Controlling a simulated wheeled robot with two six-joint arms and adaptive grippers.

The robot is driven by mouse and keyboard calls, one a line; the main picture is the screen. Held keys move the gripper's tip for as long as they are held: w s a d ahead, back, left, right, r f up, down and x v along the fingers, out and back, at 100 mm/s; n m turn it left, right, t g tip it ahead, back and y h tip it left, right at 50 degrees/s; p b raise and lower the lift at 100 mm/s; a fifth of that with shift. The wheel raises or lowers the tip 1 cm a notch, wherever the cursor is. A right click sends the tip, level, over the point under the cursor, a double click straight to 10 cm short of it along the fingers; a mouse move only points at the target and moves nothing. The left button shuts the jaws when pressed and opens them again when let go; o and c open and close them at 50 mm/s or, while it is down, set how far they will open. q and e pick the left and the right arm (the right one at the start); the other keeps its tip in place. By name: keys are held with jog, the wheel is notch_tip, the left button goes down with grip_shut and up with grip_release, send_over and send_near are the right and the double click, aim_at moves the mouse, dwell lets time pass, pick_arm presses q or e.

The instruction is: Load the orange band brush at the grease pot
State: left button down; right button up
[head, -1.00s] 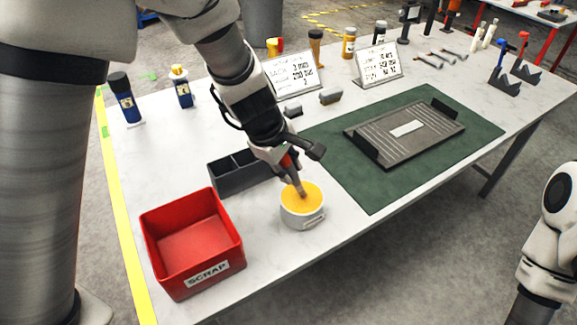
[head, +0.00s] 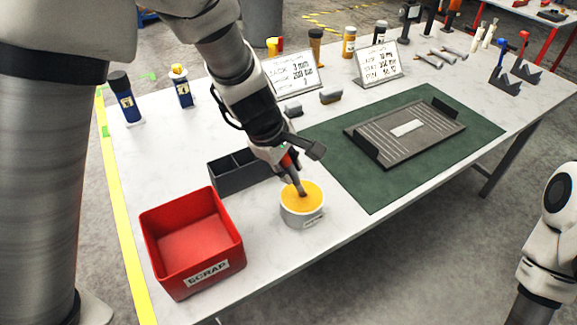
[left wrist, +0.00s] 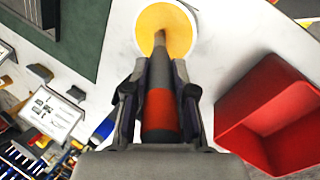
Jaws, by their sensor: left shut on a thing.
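My left gripper (head: 289,160) is shut on the band brush (left wrist: 160,112), which shows a red-orange band between the fingers in the left wrist view. The brush has a grey body and points down, slightly tilted. Its tip is at the yellow grease in the white grease pot (head: 302,215); how deep it sits is hard to tell. The grease also shows in the left wrist view (left wrist: 178,22), with the tip over or in it. My right gripper is not in view; only part of my right arm shows at the right edge.
A red scrap bin (head: 192,282) stands left of the pot. A dark divided box (head: 229,185) is just behind it. A green mat (head: 365,194) with a dark grey plate (head: 392,151) lies right. Sign cards (head: 290,75), bottles and tools stand farther back.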

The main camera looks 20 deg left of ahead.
pick_arm(q)
notch_tip(320, 180, up, 7)
jog(key=p, duration=0.7)
jog(key=shift+r, duration=0.1)
dwell(0.5)
